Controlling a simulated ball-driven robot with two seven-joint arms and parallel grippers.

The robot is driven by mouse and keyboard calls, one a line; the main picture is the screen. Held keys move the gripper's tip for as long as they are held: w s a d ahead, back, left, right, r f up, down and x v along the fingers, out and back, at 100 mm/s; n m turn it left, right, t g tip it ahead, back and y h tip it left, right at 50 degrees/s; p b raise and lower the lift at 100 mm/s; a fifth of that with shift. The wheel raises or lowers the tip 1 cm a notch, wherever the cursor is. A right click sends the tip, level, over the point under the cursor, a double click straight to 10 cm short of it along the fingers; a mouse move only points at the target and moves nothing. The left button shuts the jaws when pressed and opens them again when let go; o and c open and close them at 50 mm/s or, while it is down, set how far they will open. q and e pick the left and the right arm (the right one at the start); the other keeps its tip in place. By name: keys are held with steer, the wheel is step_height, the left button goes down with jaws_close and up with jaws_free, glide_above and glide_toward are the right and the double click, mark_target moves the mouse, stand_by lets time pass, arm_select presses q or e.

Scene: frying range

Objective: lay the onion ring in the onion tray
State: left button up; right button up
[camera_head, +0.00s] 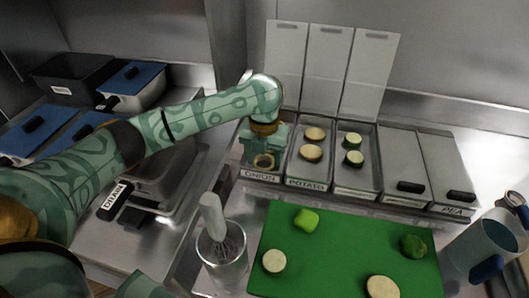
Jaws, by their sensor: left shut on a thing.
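My left gripper (263,153) reaches from the left and points down over the onion tray (259,176), the leftmost in the row, labelled ONION. It is shut on the pale onion ring (263,162), which shows at the fingertips just behind the tray's front label. The gripper hides most of the tray's inside. I cannot tell whether the ring touches the tray floor. My right gripper is not in view.
The potato tray (299,175) holds two slices; the tray beside it (355,186) holds green-edged slices. Lidded trays (404,160) stand further right.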

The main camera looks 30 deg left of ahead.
arm_select(q)
steer(key=o, duration=0.8)
steer(key=shift+o, duration=0.2)
step_height(320, 180, up, 16)
steer(key=p, duration=0.7)
steer(key=shift+r, duration=0.15)
